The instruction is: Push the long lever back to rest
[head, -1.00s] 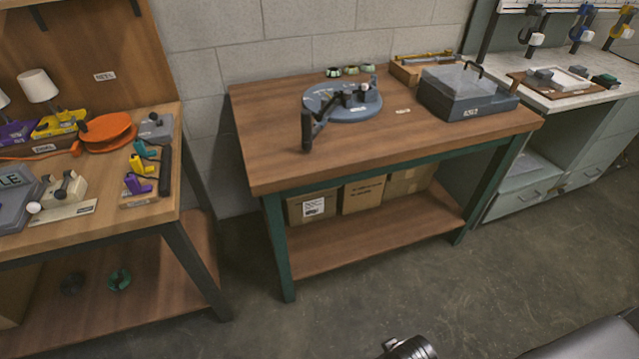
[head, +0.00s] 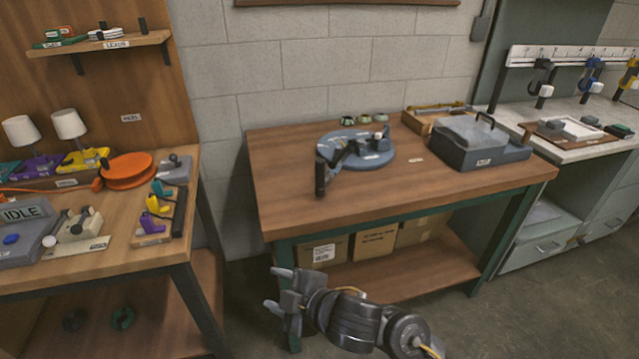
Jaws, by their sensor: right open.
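The long lever (head: 321,177) has a thick dark upright grip at the left end of its arm. It belongs to a round blue-grey device (head: 378,155) on the middle wooden bench, and its grip stands out beyond the device's left front, near the bench's front edge. My right gripper (head: 277,290) is open and empty, low in front of the bench and below the top. It is well apart from the lever. My left gripper is out of view.
The bench top (head: 440,184) is clear in front of the device. A grey lidded box (head: 480,148) and a wooden tray (head: 418,121) stand to its right. Small round parts (head: 363,118) sit behind it. A cluttered bench (head: 110,258) is at left, a grey cabinet (head: 560,205) at right.

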